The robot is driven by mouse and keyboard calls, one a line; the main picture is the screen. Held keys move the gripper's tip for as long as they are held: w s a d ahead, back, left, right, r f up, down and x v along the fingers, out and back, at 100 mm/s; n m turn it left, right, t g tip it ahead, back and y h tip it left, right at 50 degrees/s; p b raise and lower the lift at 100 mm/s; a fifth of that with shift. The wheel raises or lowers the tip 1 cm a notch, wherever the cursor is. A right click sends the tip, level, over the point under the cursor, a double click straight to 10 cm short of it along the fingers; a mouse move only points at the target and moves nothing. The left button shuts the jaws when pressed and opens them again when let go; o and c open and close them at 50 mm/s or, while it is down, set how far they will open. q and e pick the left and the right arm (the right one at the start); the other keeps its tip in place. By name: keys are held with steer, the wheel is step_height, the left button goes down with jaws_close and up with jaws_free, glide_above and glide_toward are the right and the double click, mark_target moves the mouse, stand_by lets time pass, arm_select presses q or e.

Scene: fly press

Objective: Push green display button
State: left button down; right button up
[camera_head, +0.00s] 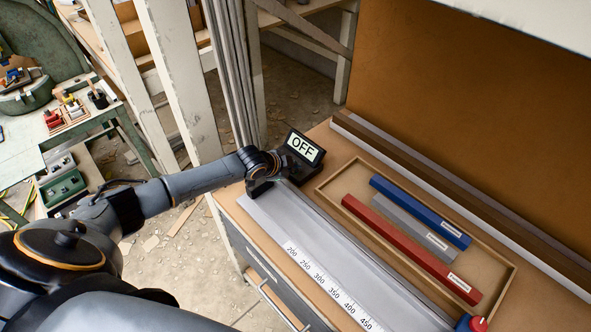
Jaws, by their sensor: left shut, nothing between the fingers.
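A small black display (303,148) with a pale screen reading "OFF" stands at the far end of the workbench. No green button on it can be made out; my left arm and gripper cover the area just left of and below the screen. My left gripper (265,184) is right beside the display's base, low over the far end of the grey measuring rail. It is shut and holds nothing. Whether it touches the display cannot be told. My right gripper is out of view.
The measuring rail (350,268) with a number scale runs along the bench. A shallow wooden tray (507,277) holds a red bar (410,248), a grey bar (405,217) and a blue bar (420,212). A brown panel rises behind. Drawers (262,278) are below the bench top.

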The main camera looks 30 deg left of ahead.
arm_select(q)
steer(key=shift+f, duration=0.15)
stand_by(0.3)
steer(key=shift+r+p, duration=0.45)
steer(key=shift+r, duration=0.15)
step_height(320, 180, up, 6)
steer(key=p, duration=0.5)
